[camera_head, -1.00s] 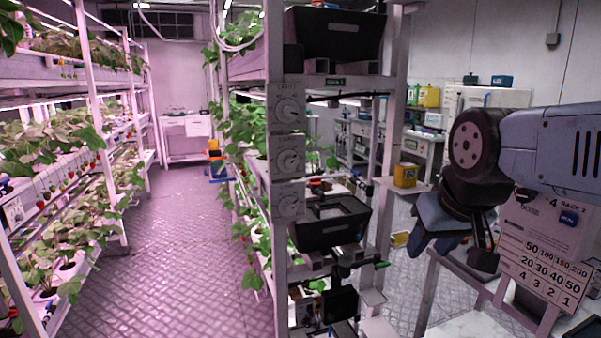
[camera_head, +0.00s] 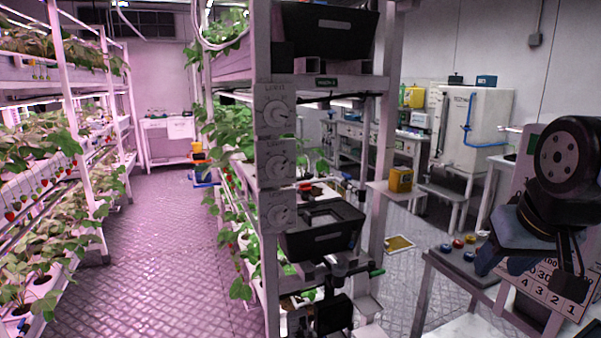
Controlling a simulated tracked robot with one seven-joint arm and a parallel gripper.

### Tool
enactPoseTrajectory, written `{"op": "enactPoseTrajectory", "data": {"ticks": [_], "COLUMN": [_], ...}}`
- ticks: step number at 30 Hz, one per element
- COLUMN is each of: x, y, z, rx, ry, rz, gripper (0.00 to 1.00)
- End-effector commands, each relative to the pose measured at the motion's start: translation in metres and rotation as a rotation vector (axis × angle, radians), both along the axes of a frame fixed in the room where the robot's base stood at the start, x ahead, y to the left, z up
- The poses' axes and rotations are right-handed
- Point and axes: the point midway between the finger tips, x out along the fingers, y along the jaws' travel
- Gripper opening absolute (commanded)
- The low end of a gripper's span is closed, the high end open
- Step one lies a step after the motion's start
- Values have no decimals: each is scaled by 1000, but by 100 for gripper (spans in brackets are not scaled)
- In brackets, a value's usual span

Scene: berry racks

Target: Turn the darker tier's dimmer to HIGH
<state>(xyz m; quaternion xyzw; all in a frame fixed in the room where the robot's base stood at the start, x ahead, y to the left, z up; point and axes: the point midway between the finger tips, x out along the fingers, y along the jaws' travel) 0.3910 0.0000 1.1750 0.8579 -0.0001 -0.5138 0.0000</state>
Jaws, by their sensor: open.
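Three grey dimmer plates with round knobs sit one above another on the near post of the middle rack (camera_head: 262,60). They are the top dimmer (camera_head: 277,112), the middle dimmer (camera_head: 277,162) and the bottom dimmer (camera_head: 279,213). Their markings are too small to read, and I cannot tell which tier is darker. My gripper (camera_head: 568,284) is at the right edge, pointing down in front of a number board. It is open and empty, far to the right of the dimmers and touching none of them.
Black crates (camera_head: 323,232) stand on the rack shelves beside the dimmer post. A low table (camera_head: 470,270) with coloured buttons and a number board (camera_head: 552,290) stand at right, near my arm. A plant rack (camera_head: 85,150) lines the left. The aisle floor (camera_head: 175,250) is clear.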

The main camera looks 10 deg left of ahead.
Motion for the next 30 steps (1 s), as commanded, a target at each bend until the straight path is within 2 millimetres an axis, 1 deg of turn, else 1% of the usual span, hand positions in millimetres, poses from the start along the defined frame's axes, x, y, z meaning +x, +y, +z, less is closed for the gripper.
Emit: {"op": "enactPoseTrajectory", "data": {"ticks": [8,11,12,14,15,16,20,21,24,26,30], "x": [0,2,5,13,20,27,61,72,96,108,132], "y": [0,1,4,9,7,10,40,51,80,98,141], "z": [0,0,0,0,0,0,1,2,5,7,10], "rx": [0,2,3,9,15,19,46,56,79,94,123], "ry": [0,-5,-13,-33,-52,-70,-177,-215,-310,-366,-494], "rz": [0,8,18,40,61,81,185,218,294,334,418], "gripper": [44,53,57,57,57,57,57,57,57,57,57]}}
